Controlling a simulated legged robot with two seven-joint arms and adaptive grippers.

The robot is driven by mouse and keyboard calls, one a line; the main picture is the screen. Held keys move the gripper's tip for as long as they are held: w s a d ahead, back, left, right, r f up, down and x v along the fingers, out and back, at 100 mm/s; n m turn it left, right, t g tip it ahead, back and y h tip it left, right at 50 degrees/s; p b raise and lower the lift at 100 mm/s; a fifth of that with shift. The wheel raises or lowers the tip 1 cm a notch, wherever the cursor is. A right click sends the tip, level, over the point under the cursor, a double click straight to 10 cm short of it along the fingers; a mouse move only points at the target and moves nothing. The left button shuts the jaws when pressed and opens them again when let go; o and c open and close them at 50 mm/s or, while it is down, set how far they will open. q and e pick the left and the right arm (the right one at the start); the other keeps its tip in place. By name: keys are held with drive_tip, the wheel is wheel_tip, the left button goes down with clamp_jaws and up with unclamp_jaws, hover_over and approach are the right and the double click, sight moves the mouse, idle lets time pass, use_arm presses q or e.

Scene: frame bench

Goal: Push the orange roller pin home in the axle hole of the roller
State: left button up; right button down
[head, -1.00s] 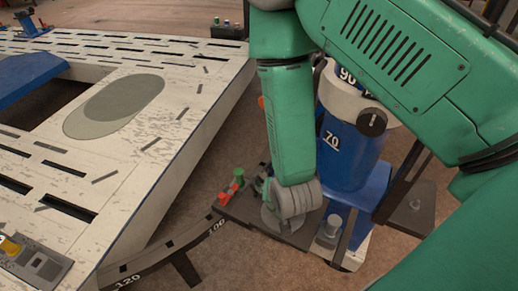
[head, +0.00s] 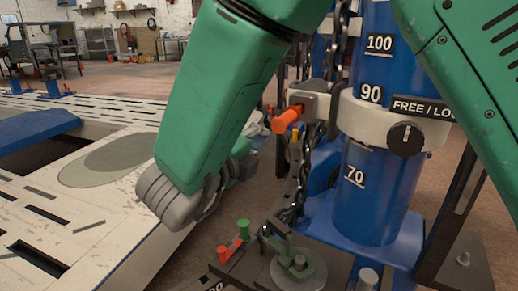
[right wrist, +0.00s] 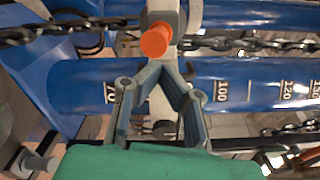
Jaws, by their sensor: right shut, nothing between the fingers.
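The orange roller pin (head: 287,119) sticks out toward the left from the grey roller block (head: 318,104) at the chain on the blue tower's collar. How deep it sits in the axle hole I cannot tell. In the right wrist view its round orange end (right wrist: 156,40) faces the camera. My right gripper (right wrist: 169,66) is shut and empty, its fingertips meeting just below the pin's end in that view; whether they touch it I cannot tell. In the head view the fingers (head: 259,128) are mostly hidden behind my green forearm, left of the pin. My left gripper is not in view.
The blue tower (head: 377,190) with a white collar (head: 400,122) and black knob stands right of the pin. A chain (head: 299,185) hangs beside it. A toggle clamp (head: 290,255) on a dark plate lies below. The slotted white bench (head: 95,205) is at left.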

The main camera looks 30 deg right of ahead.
sight(279, 124)
drive_tip(key=x, duration=0.6)
drive_tip(key=shift+a, duration=0.1)
drive_tip(key=shift+a, duration=0.15)
drive_tip(key=shift+d, duration=0.35)
